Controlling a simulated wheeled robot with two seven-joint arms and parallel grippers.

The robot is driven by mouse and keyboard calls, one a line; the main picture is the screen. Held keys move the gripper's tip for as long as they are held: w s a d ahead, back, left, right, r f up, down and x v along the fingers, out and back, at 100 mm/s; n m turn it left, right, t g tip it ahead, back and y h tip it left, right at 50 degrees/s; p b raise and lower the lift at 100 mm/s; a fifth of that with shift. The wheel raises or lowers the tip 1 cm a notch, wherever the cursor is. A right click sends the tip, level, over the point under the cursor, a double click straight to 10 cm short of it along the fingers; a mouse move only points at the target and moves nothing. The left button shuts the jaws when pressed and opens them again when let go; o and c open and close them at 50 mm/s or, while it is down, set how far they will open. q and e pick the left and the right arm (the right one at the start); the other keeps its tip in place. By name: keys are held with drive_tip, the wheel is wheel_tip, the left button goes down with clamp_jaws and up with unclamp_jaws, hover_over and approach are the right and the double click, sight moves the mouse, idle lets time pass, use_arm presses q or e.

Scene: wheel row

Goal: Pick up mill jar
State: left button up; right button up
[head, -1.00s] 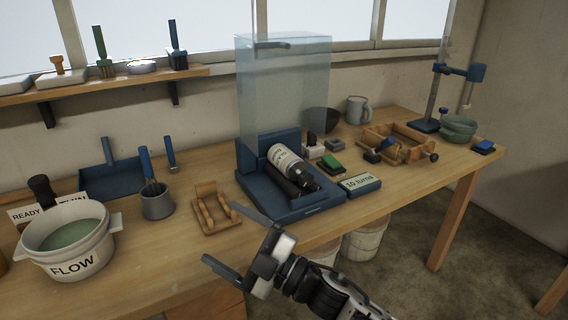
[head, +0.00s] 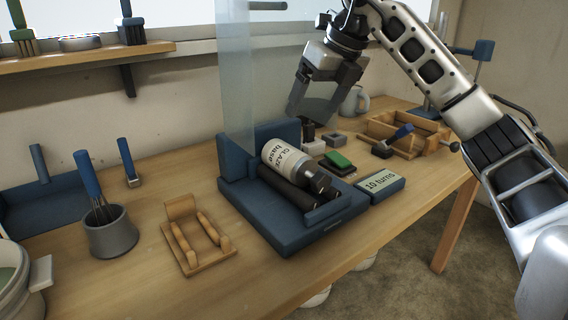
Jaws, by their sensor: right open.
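The mill jar (head: 284,159), a white jar with a dark neck and cap, lies on its side on the dark rollers of a blue mill (head: 262,211). Its label reads something like "GLAZE base", and its cap end points to the lower right. My right gripper (head: 316,115) is open and empty, above and behind the jar, with its fingers pointing down. It does not touch the jar. A clear guard panel (head: 236,80) stands above the back of the mill. My left gripper is not in view.
A wooden cradle (head: 197,239) stands left of the mill, with a grey cup of tools (head: 110,236) beyond it. A "10 turns" block (head: 380,186) and a green pad (head: 337,160) lie to the right. A wooden frame (head: 405,134) and a mug (head: 353,101) stand farther back.

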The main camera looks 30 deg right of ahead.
sight(293, 149)
drive_tip(key=b+x, duration=0.1)
drive_tip(key=x, duration=0.8)
drive_tip(key=shift+s+a, duration=0.1)
drive_tip(key=shift+w+x, duration=0.1)
drive_tip(key=shift+x, duration=1.25)
drive_tip(key=shift+w+x, duration=0.15)
drive_tip(key=shift+x, duration=1.15)
drive_tip(key=shift+r, duration=0.1)
drive_tip(key=c, duration=1.8)
drive_tip(key=shift+r, duration=0.15)
